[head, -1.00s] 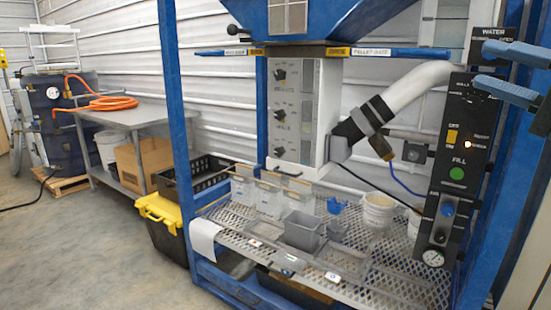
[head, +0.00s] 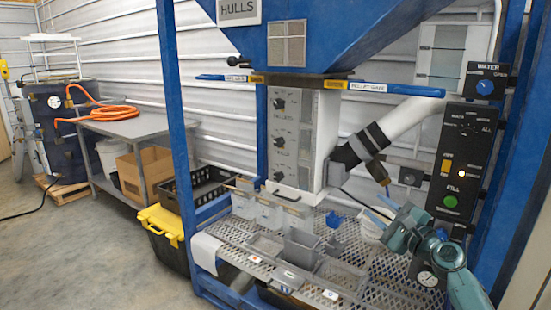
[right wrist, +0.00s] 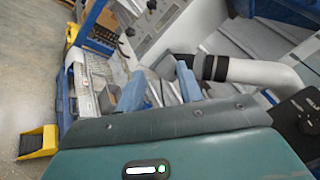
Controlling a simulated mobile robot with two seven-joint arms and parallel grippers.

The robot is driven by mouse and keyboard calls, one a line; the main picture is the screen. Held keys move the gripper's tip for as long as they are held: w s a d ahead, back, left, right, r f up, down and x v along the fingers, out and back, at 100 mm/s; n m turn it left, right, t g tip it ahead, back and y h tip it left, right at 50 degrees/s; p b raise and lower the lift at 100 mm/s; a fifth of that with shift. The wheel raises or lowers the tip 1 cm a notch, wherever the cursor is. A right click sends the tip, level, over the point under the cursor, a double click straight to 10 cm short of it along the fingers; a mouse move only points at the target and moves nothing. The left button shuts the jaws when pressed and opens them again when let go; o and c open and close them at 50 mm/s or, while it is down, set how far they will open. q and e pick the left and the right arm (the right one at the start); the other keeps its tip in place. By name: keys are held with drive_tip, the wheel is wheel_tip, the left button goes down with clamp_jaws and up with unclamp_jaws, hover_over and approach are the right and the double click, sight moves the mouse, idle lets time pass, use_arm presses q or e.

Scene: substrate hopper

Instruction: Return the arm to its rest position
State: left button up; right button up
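My right gripper (head: 380,208) is low at the right of the head view, in front of the mesh shelf and left of the lower control panel. Its two blue fingers point left and stand apart. In the right wrist view the gripper (right wrist: 158,88) shows a clear gap between its fingers, with nothing held. My left gripper is in neither current view.
The control panel (head: 470,148) has a green FILL button (head: 450,201) and a lit orange lamp. A blue WATER knob (head: 485,87) is above. The mesh shelf (head: 390,273) carries bins and tubs. A white pipe (head: 408,112) slopes nearby. Floor at left is open.

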drive_tip(key=w+d+f+n+h, duration=0.25)
drive_tip(key=d+n+h, duration=0.8)
drive_tip(key=n, duration=1.25)
drive_tip(key=s+a+f+g+y, duration=0.2)
drive_tip(key=s+a+f, duration=0.4)
drive_tip(key=s+f, duration=0.35)
drive_tip(key=s+a+f+g+y, duration=0.1)
drive_tip(key=s+a+f+y, duration=0.1)
drive_tip(key=s+a+f, duration=0.65)
use_arm(q)
drive_tip(key=shift+m+g+y, duration=0.4)
drive_tip(key=shift+g+y, duration=0.1)
drive_tip(key=f, duration=0.1)
drive_tip(key=a+f, duration=0.1)
drive_tip(key=f, duration=0.3)
drive_tip(key=shift+s+a+f, duration=0.2)
drive_tip(key=shift+s+a, duration=0.15)
drive_tip(key=shift+s, duration=0.05)
use_arm(e)
drive_tip(key=s+a+f+g, duration=0.1)
drive_tip(key=s+a+f, duration=0.1)
drive_tip(key=s, duration=0.5)
drive_tip(key=s+a+f+g+y, duration=0.1)
drive_tip(key=s+a+f, duration=0.1)
drive_tip(key=s, duration=0.6)
drive_tip(key=s+a+f+g+y, duration=0.1)
drive_tip(key=s+a+f, duration=0.2)
drive_tip(key=s, duration=0.4)
drive_tip(key=shift+s+f, duration=0.3)
drive_tip(key=shift+f, duration=0.45)
